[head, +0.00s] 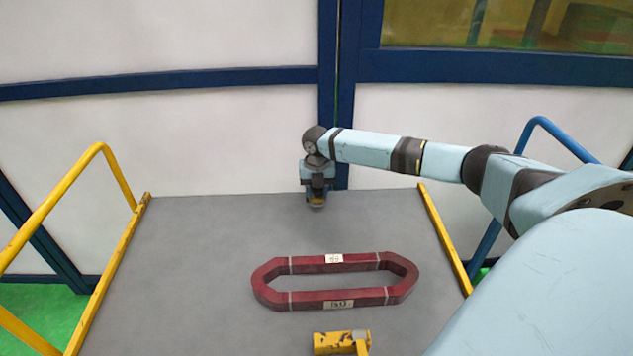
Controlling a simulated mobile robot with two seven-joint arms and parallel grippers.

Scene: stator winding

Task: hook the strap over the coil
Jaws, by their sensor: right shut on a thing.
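The coil (335,296) is a dark red, elongated ring with angled ends. It lies flat on the grey table, with pale bands around its long sides and small white labels. My right gripper (317,201) hangs pointing down over the far part of the table, beyond the coil and apart from it. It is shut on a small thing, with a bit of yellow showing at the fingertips. The thing is too small and too hidden to tell whether it is the strap. No strap shows clearly elsewhere. My left gripper is not in view.
A yellow and grey tool (342,343), like a mallet, lies at the near edge of the view, close to the coil. Yellow rails (108,275) border the table's left side, and a yellow edge (444,238) its right. The grey table top (190,260) left of the coil is clear.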

